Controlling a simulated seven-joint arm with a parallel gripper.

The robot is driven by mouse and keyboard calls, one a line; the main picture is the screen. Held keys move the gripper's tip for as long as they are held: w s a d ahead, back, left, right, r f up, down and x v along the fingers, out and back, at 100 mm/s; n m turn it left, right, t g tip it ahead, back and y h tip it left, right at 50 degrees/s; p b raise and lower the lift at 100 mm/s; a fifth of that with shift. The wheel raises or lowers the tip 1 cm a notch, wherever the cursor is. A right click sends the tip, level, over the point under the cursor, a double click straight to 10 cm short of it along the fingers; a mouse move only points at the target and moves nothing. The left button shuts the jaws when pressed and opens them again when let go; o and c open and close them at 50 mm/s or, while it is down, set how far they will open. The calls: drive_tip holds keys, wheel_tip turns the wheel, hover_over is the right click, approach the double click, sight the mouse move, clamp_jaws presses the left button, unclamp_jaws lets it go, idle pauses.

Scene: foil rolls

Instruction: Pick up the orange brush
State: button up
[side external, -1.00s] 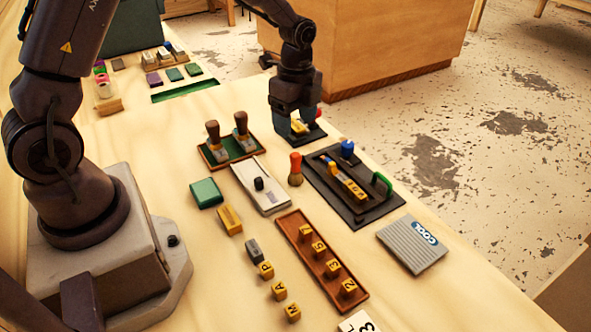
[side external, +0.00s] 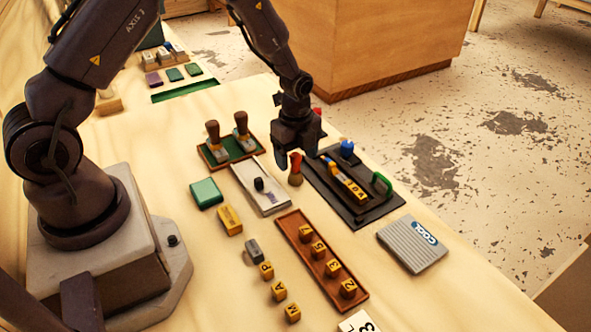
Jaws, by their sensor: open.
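The orange brush (side external: 296,177) is small, with an orange top and a brownish lower part, and stands upright on the table. My gripper (side external: 296,161) is open and points down, its fingers to the left and right of the brush top in the picture. From this angle I cannot tell whether the fingers are level with the brush or above it, or whether they touch it. Part of the brush top is hidden by the gripper.
A black tray (side external: 358,216) with blue and green knobs lies close on the right. A white slider board (side external: 272,201) and a green stamp rack (side external: 241,152) lie to the left. A brown tray (side external: 345,301) and a grey ribbed block (side external: 411,252) are nearer the camera.

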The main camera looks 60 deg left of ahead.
sight(295, 179)
drive_tip(key=shift+f, duration=1.45)
drive_tip(key=c, duration=1)
drive_tip(key=shift+r, duration=0.1)
